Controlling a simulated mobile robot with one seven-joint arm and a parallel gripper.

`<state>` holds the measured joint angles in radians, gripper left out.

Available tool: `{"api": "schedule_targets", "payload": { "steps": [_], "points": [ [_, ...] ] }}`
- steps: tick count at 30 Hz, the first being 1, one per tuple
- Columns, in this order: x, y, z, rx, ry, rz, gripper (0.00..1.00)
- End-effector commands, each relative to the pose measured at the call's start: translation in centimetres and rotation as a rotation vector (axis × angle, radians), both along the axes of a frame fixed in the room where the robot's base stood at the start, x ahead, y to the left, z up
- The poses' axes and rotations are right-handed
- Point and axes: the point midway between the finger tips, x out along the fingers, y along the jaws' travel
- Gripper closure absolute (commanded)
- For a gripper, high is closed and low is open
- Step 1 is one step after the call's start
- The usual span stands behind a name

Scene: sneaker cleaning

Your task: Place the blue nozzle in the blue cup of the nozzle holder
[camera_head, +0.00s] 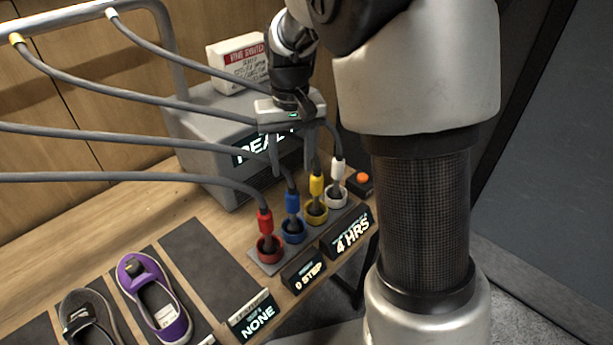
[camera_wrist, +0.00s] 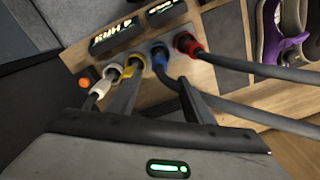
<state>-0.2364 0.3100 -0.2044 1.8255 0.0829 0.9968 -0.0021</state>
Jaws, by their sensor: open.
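The blue nozzle (camera_head: 292,202) stands upright with its lower end in the blue cup (camera_head: 294,236) of the nozzle holder (camera_head: 266,263). A grey hose runs from its top. In the wrist view the blue nozzle (camera_wrist: 160,68) and blue cup (camera_wrist: 158,48) lie ahead, between the finger lines. My gripper (camera_head: 292,171) is open and empty, pointing down above the blue nozzle. Its fingertips also show in the wrist view (camera_wrist: 160,76). How close they are to the hose is hard to tell.
Red (camera_head: 265,222), yellow (camera_head: 317,187) and white (camera_head: 338,170) nozzles stand in the neighbouring cups. Grey hoses cross near my gripper. A grey machine (camera_head: 205,130) stands behind. An orange button (camera_head: 362,178), small displays (camera_head: 350,234) and a purple shoe (camera_head: 150,295) are nearby.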

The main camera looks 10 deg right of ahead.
Motion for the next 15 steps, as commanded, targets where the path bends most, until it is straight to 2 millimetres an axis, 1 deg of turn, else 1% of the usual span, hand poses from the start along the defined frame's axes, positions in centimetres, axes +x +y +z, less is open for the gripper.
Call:
{"api": "schedule_targets", "payload": {
  "steps": [1,2,5,6,8,9,12,15],
  "points": [
    [-0.8,-0.2,1.5,0.01,-0.024,-0.003,0.54],
    [-1.4,-0.3,2.3,0.017,-0.04,-0.005,0.54],
    [-4.4,-1.0,5.7,0.039,-0.11,-0.007,0.54],
    [-5.9,-1.2,7.0,0.046,-0.142,-0.008,0.54],
    [-8.3,-1.5,8.6,0.053,-0.192,-0.008,0.54],
    [-9.9,-1.7,9.5,0.054,-0.225,-0.006,0.54],
    [-13.7,-2.2,11.1,0.046,-0.309,-0.002,0.54],
    [-17.0,-2.6,11.7,0.029,-0.379,-0.003,0.54]
  ]
}}
